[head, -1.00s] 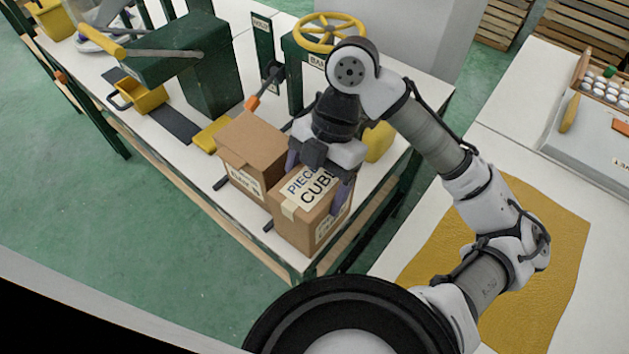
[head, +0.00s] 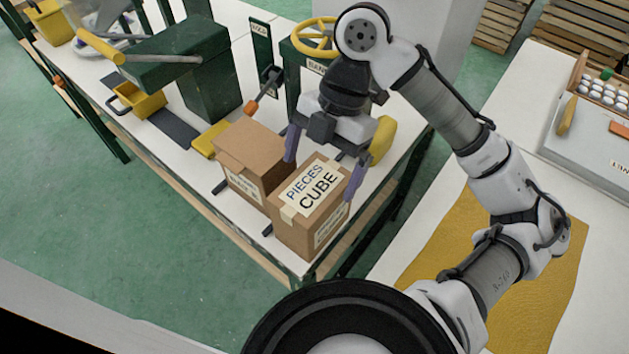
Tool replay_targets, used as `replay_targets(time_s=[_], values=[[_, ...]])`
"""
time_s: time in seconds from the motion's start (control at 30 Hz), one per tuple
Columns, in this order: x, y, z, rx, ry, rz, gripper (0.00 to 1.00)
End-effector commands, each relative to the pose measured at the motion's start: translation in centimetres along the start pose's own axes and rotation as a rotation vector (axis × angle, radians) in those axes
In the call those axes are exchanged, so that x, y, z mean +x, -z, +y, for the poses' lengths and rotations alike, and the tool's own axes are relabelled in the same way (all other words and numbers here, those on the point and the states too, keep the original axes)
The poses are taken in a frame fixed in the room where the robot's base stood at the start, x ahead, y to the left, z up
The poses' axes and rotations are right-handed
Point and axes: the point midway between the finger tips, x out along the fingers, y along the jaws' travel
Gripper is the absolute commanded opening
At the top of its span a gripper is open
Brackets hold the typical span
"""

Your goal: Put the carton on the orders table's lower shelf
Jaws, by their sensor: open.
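A brown carton with a "PIECES CUBE" label (head: 325,222) stands upright, lid closed, at the near corner of a white-topped table with green legs (head: 207,175). A second brown carton (head: 254,143) stands close behind it to the left, its label too small to read. My gripper (head: 321,177) is open and empty, pointing down over the labelled carton.
A yellow handwheel (head: 314,37) on a green stand, a green press (head: 190,65) and a yellow bin (head: 138,101) occupy the same table. A white counter with a mustard mat (head: 440,240) stands to the right. Green floor at the left is clear.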

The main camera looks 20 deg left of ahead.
Motion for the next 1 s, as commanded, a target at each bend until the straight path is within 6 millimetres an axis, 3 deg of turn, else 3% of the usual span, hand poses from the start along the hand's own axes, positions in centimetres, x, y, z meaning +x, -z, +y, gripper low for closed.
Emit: replay_targets(time_s=[0.2,0.4,1.0], values=[[-4.5,0.1,0.0,0.001,0.000,-0.004,1.00],[-6.6,0.0,0.0,0.000,0.000,-0.001,1.00],[-7.2,0.1,0.0,-0.002,0.000,0.001,1.00]])
